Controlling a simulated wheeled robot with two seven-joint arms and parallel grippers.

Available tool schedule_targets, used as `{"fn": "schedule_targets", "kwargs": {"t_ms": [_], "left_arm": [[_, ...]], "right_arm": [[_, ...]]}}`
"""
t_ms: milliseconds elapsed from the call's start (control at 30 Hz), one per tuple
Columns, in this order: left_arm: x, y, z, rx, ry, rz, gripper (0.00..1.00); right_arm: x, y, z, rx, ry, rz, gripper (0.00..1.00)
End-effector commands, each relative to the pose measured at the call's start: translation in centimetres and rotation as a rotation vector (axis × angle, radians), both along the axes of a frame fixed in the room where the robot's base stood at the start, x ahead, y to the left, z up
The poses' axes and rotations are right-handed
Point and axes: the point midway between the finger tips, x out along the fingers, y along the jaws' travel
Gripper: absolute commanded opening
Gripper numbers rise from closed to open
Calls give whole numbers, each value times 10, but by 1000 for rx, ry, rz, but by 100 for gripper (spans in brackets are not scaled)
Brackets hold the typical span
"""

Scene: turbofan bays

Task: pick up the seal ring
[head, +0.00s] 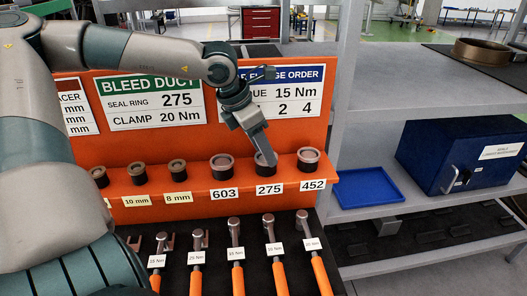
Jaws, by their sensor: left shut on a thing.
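The seal rings stand on the orange rack (190,205) in dark round holders above number labels. The ring at the 275 label (269,189) is the seal ring (262,163), partly hidden by my gripper. My left gripper (264,156) reaches down from above and is shut on it, with the ring still at its holder. The ring at 603 (222,162) is to its left, and the ring at 452 (308,156) is to its right. The sign (150,100) reads Bleed Duct, seal ring 275, clamp 20 Nm. My right gripper is not in view.
Several orange-handled torque wrenches (278,272) lie in front of the rack. Smaller rings (139,173) stand to the left. On the right shelf are a blue tray (368,188) and a blue box (462,155). A brown ring (482,50) lies above.

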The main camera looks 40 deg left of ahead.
Motion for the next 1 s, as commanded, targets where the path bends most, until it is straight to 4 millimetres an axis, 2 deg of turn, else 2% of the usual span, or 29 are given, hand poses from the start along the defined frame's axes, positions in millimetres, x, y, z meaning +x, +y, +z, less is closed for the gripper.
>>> {"fn": "schedule_targets", "kwargs": {"t_ms": [267, 467, 767, 1000], "left_arm": [[1, 0, 16, 1, -4, 0, 20], [2, -1, 38, 3, -3, 1, 20], [20, -30, 57, 7, -1, 0, 20], [42, -65, 81, 5, -1, 0, 20]], "right_arm": [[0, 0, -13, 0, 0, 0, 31], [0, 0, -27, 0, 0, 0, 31], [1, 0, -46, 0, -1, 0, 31], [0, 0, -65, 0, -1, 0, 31]]}}
